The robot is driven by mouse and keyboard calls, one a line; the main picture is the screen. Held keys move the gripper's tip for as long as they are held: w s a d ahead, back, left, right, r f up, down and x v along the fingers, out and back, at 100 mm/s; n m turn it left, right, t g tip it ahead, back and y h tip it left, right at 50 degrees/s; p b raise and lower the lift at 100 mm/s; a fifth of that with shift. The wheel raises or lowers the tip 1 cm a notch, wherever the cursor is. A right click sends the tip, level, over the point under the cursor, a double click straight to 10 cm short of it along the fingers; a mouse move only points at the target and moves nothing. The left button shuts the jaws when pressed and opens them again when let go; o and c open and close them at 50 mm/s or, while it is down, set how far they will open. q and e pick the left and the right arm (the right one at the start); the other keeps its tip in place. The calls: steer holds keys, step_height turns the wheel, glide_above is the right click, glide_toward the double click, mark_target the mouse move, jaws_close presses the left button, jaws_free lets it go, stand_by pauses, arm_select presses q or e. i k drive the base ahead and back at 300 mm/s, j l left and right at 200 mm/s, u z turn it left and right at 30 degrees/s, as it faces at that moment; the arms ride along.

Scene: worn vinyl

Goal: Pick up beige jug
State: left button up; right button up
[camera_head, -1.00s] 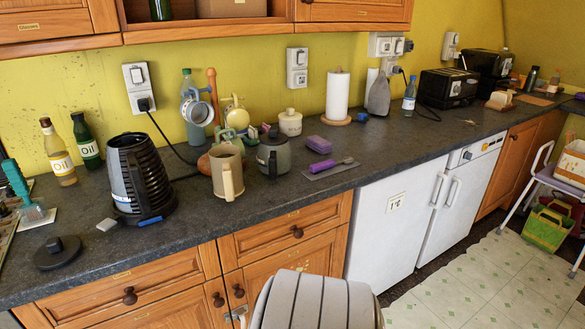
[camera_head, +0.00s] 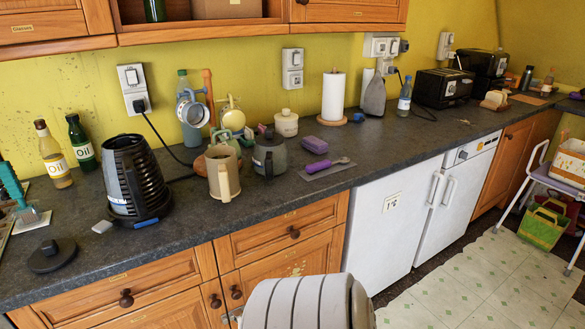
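The beige jug (camera_head: 224,175) stands upright on the dark worktop, its handle turned towards me. A dark grey-green lidded jug (camera_head: 270,155) stands just to its right, with a small gap between them. Behind the beige jug are a green item (camera_head: 226,139) and a round brown wooden item (camera_head: 201,164), both partly hidden by it. Neither of my grippers shows in the head view. Nothing touches the beige jug from the front.
A black ribbed appliance (camera_head: 136,180) stands left of the jug; a black lid (camera_head: 51,257) lies in front. A purple-handled tool (camera_head: 322,166) lies to the right. My grey ribbed part (camera_head: 305,302) shows at the bottom. Worktop is clear in front of the jug.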

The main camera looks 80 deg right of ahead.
mark_target(224, 177)
steer(key=z, duration=2.1)
